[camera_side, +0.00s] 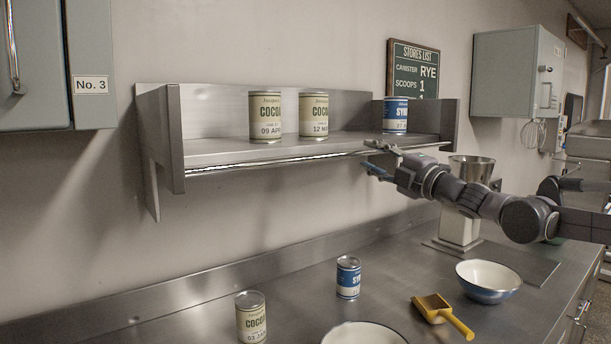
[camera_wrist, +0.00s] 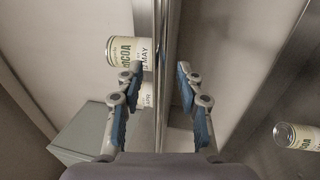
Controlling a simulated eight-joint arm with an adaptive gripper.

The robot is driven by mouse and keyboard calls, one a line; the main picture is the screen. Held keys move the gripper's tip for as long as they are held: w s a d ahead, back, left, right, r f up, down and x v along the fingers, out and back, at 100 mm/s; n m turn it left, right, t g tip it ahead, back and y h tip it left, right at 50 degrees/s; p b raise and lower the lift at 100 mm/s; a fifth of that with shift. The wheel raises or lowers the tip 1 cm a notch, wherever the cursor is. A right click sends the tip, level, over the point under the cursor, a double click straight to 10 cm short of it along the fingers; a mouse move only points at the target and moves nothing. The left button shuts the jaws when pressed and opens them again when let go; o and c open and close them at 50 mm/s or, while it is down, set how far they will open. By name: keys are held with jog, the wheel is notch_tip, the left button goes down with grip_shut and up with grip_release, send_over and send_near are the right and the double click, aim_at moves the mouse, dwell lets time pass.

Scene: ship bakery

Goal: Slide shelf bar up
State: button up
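The shelf bar (camera_side: 280,159) is a thin shiny rail along the front edge of the steel wall shelf (camera_side: 215,147), low at the shelf board's level. In the wrist view the bar (camera_wrist: 163,70) runs lengthwise between my fingers. My gripper (camera_side: 375,157) is open at the right part of the bar, one finger above it and one below in the side view. In the wrist view my gripper (camera_wrist: 156,92) has a gap on both sides of the bar. Whether the fingertips reach past the bar is hard to tell.
Two cocoa cans (camera_side: 265,117) (camera_side: 313,114) and a blue syrup can (camera_side: 395,115) stand on the shelf behind the bar. Below, the counter holds a cocoa can (camera_side: 251,318), a syrup can (camera_side: 348,278), bowls (camera_side: 488,281), a yellow scoop (camera_side: 437,309) and a scale with a metal hopper (camera_side: 472,170).

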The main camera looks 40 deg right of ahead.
aim_at(365, 153)
jog(key=shift+w+r, duration=0.15)
jog(key=shift+w, duration=0.75)
jog(key=shift+w+r, duration=0.15)
jog(key=shift+w, duration=0.7)
grip_shut()
